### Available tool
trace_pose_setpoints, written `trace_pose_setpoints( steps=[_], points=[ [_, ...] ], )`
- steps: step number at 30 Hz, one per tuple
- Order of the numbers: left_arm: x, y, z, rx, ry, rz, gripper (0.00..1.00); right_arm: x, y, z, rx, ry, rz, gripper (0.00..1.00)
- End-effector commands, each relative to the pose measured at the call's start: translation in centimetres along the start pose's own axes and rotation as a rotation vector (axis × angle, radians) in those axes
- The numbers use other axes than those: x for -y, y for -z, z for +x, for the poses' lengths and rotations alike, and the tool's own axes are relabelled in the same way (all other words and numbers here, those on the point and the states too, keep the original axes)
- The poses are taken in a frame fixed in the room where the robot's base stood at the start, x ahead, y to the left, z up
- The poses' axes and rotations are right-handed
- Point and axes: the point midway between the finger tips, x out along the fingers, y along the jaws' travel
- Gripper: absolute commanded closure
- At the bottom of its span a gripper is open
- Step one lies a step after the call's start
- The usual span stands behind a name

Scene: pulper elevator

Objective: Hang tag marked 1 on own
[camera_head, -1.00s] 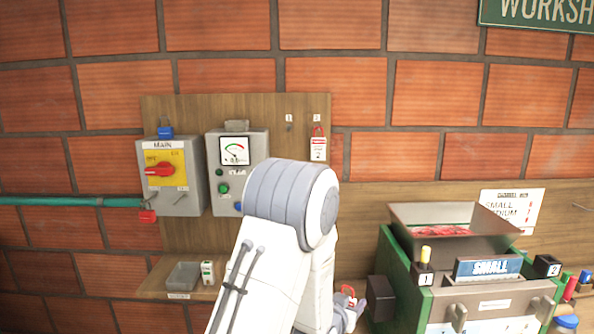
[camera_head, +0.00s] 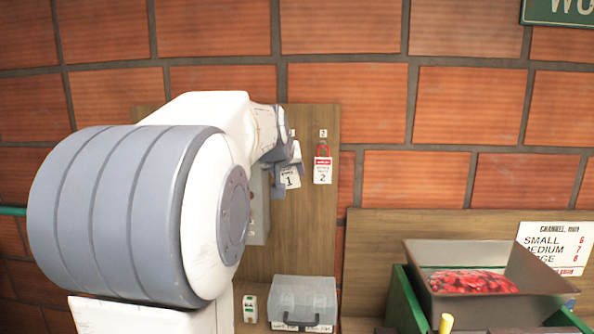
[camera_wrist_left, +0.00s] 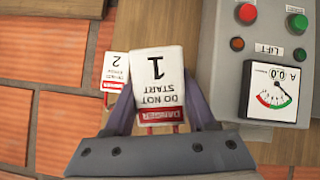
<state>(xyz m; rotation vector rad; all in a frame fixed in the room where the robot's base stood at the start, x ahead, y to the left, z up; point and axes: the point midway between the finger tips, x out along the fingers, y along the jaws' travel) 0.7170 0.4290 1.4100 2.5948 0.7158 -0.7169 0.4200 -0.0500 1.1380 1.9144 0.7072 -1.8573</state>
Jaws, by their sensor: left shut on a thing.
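The white tag marked 1 (camera_head: 289,178) is held in my left gripper (camera_head: 284,168), in front of the wooden board below the small label 1 (camera_head: 292,132). In the left wrist view, tag 1 (camera_wrist_left: 158,75) sits between the two fingers of my left gripper (camera_wrist_left: 158,108), with "DO NOT START" upside down in the picture. The hook at label 1 is hidden behind my gripper, so I cannot tell whether the tag touches it. The tag marked 2 (camera_head: 322,171) hangs by a red loop just to the right. My right gripper is out of view.
The lift box with a gauge (camera_wrist_left: 275,95) is on the board beside my gripper. A clear container (camera_head: 303,300) and a small white box (camera_head: 250,308) stand on the shelf below. A hopper with red contents (camera_head: 480,270) is at the lower right.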

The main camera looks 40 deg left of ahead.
Motion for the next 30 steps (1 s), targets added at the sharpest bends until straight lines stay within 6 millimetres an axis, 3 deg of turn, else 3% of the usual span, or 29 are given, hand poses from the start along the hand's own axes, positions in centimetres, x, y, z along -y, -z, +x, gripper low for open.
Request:
trace_pose_setpoints(
  steps=[9, 30],
  points=[
    [-1.0, 0.5, 1.0, 0.008, -0.009, 0.006, 0.97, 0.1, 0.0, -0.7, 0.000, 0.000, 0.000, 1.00],
    [-0.7, 2.6, 4.8, 0.006, -0.005, 0.003, 0.97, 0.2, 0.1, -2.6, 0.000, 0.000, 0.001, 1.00]
  ],
)
